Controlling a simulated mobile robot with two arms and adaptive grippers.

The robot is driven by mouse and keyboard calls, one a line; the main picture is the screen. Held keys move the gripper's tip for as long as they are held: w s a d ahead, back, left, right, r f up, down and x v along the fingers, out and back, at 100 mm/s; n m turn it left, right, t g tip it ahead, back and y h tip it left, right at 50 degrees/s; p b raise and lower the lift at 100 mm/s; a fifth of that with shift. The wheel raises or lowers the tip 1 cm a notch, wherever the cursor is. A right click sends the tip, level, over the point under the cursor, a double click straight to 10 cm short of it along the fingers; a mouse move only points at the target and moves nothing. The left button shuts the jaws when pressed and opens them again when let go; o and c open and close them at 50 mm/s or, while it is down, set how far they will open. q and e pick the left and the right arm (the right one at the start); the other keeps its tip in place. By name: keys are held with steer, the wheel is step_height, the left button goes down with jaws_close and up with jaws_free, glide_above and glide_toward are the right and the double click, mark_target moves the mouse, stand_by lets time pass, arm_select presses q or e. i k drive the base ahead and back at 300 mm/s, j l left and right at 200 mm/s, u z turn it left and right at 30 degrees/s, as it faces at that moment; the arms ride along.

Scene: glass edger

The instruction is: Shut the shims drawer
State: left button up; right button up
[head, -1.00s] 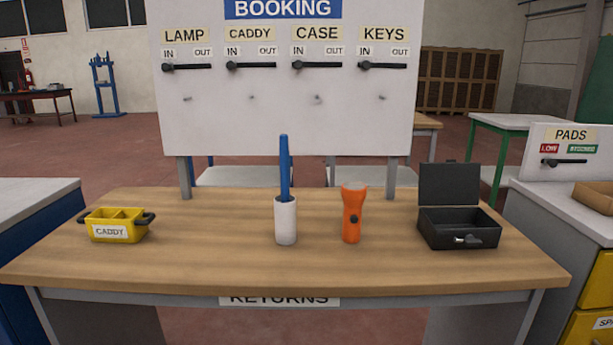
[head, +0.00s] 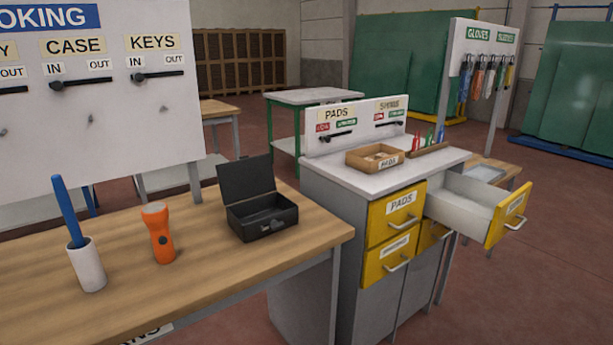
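One drawer of the grey cabinet (head: 318,215) on the right is pulled out. This open drawer (head: 470,195) has a yellow front (head: 508,214) with a silver handle and a small label too small to read. It is the upper right drawer, and its grey inside looks empty. To its left, the yellow drawer labelled PADS (head: 378,217) is shut. Below that is another shut yellow drawer (head: 375,268). A further yellow drawer under the open one is partly hidden. Neither of my grippers shows.
A wooden table (head: 200,285) at the left front bears an open black case (head: 262,218), an orange torch (head: 158,235) and a white cup (head: 86,268) with a blue stick. A cardboard tray (head: 372,160) sits on the cabinet top.

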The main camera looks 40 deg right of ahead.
mark_target(484, 213)
steer(key=z, duration=2.35)
